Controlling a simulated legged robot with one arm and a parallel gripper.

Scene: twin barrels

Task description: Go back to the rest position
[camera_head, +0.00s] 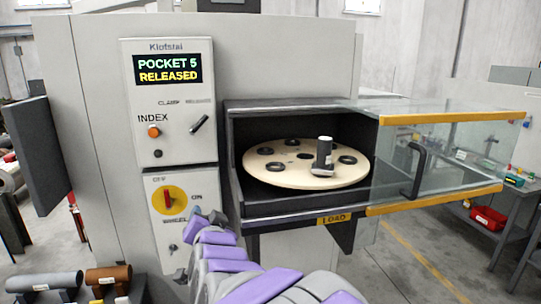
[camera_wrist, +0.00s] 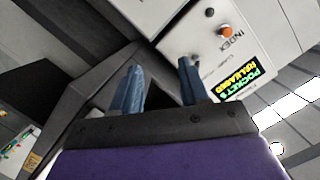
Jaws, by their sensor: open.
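My gripper (camera_head: 207,215) is at the end of my purple and grey arm, in front of the machine's lower control panel (camera_head: 180,215). In the wrist view the two blue-grey fingers of my gripper (camera_wrist: 160,82) stand apart, with nothing between them. The round turntable (camera_head: 270,168) sits inside the open chamber to the right of my gripper. A grey cylinder with a dark band and pale top (camera_head: 323,154) stands on the turntable's right side, slightly tilted. The display (camera_head: 166,68) reads "POCKET 5 RELEASED".
A glass door (camera_head: 450,150) with yellow edges and a black handle (camera_head: 416,170) stands open at the right. The orange INDEX button (camera_head: 153,132) and a black lever (camera_head: 199,124) are on the upper panel. Grey and brown cylinders (camera_head: 108,274) lie at the lower left.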

